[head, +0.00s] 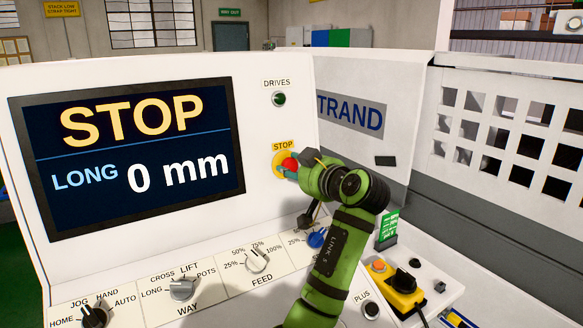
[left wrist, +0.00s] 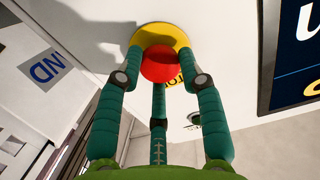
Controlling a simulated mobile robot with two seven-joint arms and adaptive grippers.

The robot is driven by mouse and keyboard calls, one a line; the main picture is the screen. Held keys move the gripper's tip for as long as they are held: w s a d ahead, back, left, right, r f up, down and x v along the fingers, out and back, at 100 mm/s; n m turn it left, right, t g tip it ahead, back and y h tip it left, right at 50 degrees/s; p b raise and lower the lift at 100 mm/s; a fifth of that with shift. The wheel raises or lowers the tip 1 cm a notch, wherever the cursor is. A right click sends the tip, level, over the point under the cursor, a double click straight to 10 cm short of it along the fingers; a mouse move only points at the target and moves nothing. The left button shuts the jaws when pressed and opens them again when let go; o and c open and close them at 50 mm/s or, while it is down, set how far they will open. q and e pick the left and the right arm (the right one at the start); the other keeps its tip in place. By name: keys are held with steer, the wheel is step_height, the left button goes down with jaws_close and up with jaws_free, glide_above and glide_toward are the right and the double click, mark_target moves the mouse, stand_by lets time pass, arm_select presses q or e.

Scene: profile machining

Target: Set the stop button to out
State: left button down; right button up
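The stop button (head: 290,164) is a red knob on a round yellow plate (head: 281,173) under the label STOP, on the white panel right of the screen. My left gripper (head: 303,167) is right at the button from the right and covers part of it. In the left wrist view three green fingers (left wrist: 162,62) stand around the red button (left wrist: 160,66), their tips overlapping its edges. Whether the fingers press on it or only surround it, I cannot tell. How far the button stands out is unclear. My right gripper is not in view.
The screen (head: 130,150) reads STOP, LONG, 0 mm. A DRIVES lamp (head: 279,99) sits above the button. Rotary knobs (head: 183,288) line the sloped console below. A yellow pendant (head: 393,285) lies at the lower right. A perforated white guard (head: 510,130) stands at right.

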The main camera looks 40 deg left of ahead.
arm_select(q)
steer(key=shift+r+m+p, duration=0.1)
steer(key=shift+m+p, duration=0.2)
steer(key=shift+p, duration=0.15)
steer(key=shift+m+p, duration=0.8)
steer(key=shift+m, duration=0.3)
